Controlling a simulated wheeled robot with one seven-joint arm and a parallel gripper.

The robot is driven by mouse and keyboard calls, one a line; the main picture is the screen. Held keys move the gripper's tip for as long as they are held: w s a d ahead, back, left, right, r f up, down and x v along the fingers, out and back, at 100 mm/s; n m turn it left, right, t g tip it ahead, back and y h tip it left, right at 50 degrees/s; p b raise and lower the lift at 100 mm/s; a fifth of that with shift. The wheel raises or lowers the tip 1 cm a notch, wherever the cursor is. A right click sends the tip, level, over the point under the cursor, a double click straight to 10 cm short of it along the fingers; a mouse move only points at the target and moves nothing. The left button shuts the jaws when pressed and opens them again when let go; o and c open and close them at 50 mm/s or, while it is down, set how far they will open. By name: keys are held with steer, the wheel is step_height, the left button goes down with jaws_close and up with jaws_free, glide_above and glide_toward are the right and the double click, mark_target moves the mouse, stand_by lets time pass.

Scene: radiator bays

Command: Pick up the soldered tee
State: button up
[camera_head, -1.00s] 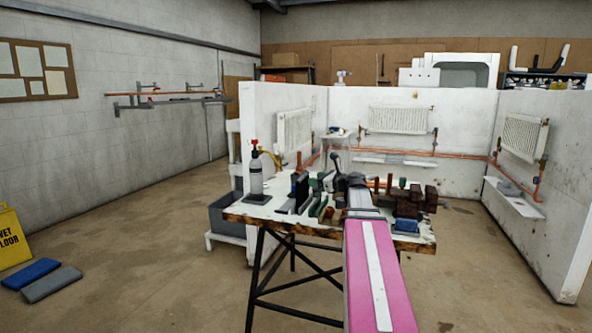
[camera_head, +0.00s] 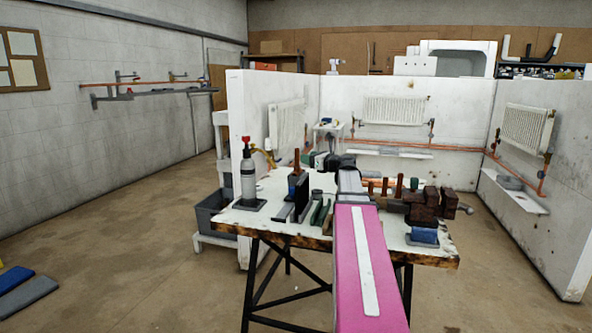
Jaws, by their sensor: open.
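Several small copper-coloured upright pieces stand on the workbench: one at the back left (camera_head: 297,161) and a group right of my arm (camera_head: 385,187). They are too small to tell which is the soldered tee. My pink and grey arm reaches over the middle of the bench and hides part of its top. My gripper (camera_head: 326,162) is at the far end of the arm, dark and small, above the back of the bench. It is open, and I see nothing held in it.
The white-topped workbench (camera_head: 268,228) carries a spray bottle (camera_head: 247,175), dark upright plates (camera_head: 301,197), dark red-brown blocks (camera_head: 430,206) and a blue block (camera_head: 424,235). White partition walls (camera_head: 470,101) with radiators stand behind. The floor to the left is mostly clear.

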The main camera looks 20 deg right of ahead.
mark_target(297, 163)
steer(key=x, duration=0.9)
steer(key=shift+f, duration=0.25)
steer(key=shift+s, duration=0.1)
steer(key=shift+c, duration=0.3)
jaws_close()
